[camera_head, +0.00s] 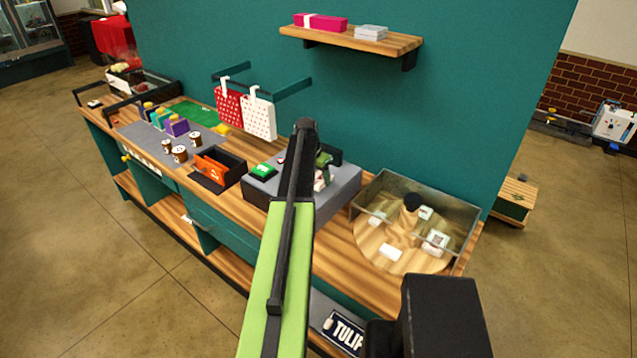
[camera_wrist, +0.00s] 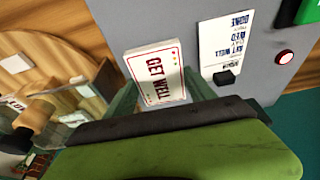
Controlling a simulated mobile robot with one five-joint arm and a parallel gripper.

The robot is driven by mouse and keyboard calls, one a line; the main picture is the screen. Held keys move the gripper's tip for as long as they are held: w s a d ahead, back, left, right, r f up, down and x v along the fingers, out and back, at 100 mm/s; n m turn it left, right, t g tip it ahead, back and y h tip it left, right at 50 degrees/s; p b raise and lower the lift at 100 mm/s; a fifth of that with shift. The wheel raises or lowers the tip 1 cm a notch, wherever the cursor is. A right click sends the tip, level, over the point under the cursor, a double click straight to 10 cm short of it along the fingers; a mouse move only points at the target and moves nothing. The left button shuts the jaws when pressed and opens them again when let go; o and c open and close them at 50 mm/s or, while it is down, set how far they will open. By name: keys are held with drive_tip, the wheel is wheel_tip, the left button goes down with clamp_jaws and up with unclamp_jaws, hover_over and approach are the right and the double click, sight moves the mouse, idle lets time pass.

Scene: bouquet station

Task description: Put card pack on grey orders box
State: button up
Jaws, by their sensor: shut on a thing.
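The card pack (camera_wrist: 153,70) is white with red "GET WELL" lettering and shows in the wrist view. My gripper (camera_wrist: 160,85) is shut on it, with one green finger on each side. In the head view, my gripper (camera_head: 322,170) is at the grey orders box (camera_head: 342,197), and the arm hides much of the pack. The grey orders box also fills the upper middle of the wrist view (camera_wrist: 185,15). The pack is over or against its top near one edge; I cannot tell whether it touches.
A printed order slip (camera_wrist: 226,45) and a red button (camera_wrist: 284,57) are on the box. A green device (camera_head: 263,171) sits at its left. A glass-walled tray (camera_head: 455,215) and round wooden board (camera_head: 365,240) stand at right. An orange-and-black holder (camera_head: 215,170) is left.

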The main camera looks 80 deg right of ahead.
drive_tip(key=shift+f+b, duration=0.7)
drive_tip(key=shift+f, duration=0.7)
drive_tip(key=o, duration=1.6)
drive_tip(key=shift+r, duration=0.15)
drive_tip(key=shift+r+p, duration=0.3)
drive_tip(key=shift+p, duration=0.2)
drive_tip(key=p+v, duration=1.2)
drive_tip(key=shift+r, duration=0.25)
drive_tip(key=shift+s, duration=0.1)
